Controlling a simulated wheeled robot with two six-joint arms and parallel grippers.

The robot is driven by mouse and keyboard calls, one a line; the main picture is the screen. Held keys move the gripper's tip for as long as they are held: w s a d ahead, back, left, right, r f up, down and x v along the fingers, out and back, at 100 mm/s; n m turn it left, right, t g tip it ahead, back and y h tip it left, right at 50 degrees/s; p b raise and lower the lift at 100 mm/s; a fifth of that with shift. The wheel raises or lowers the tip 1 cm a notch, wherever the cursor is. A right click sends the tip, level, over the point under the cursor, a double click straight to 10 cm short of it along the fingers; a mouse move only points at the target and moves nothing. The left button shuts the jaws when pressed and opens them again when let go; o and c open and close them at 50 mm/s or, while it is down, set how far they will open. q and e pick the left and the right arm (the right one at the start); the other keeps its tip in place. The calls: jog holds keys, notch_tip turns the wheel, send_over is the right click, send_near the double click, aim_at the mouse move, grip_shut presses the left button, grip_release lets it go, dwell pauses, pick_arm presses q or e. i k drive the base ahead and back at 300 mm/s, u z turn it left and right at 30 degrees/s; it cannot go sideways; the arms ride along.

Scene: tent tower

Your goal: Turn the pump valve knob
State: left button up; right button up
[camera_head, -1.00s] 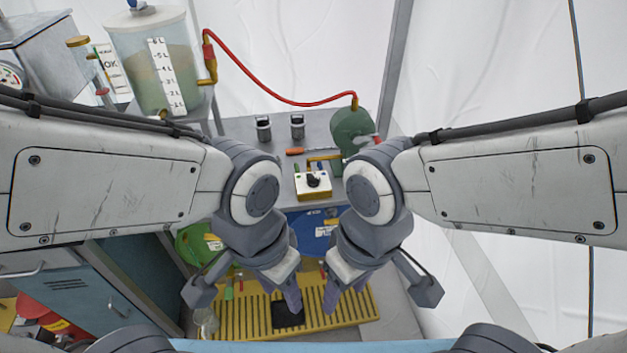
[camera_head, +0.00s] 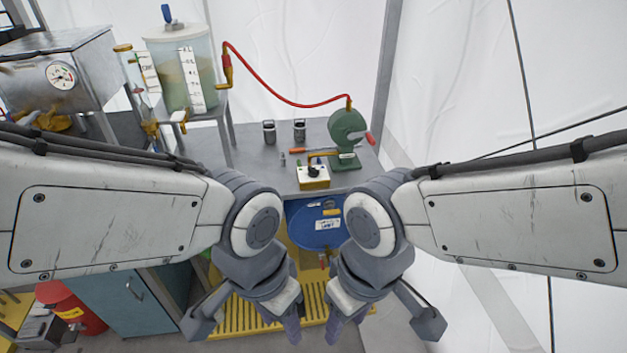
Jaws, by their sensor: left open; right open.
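A small pale box with yellow sides and a black knob (camera_head: 314,171) on top stands near the front edge of the grey table (camera_head: 262,178). Behind it to the right is a green pump (camera_head: 347,132) with a red handle and a red hose. A brass-coloured lever or pipe lies between the box and the pump. I cannot tell which part is the pump valve knob. My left gripper (camera_head: 291,326) and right gripper (camera_head: 333,328) hang low in front of the table, pointing down. Both are open and empty, well apart from the knob and pump.
Two metal canisters (camera_head: 269,132) stand on the table. A tank with a level scale (camera_head: 184,72) and a metal box with a gauge (camera_head: 62,76) are at the left. A red cylinder (camera_head: 72,308) is at lower left.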

aim_at(312, 171)
jog(key=u, duration=0.5)
jog(key=i, duration=1.25)
jog(key=z, duration=0.25)
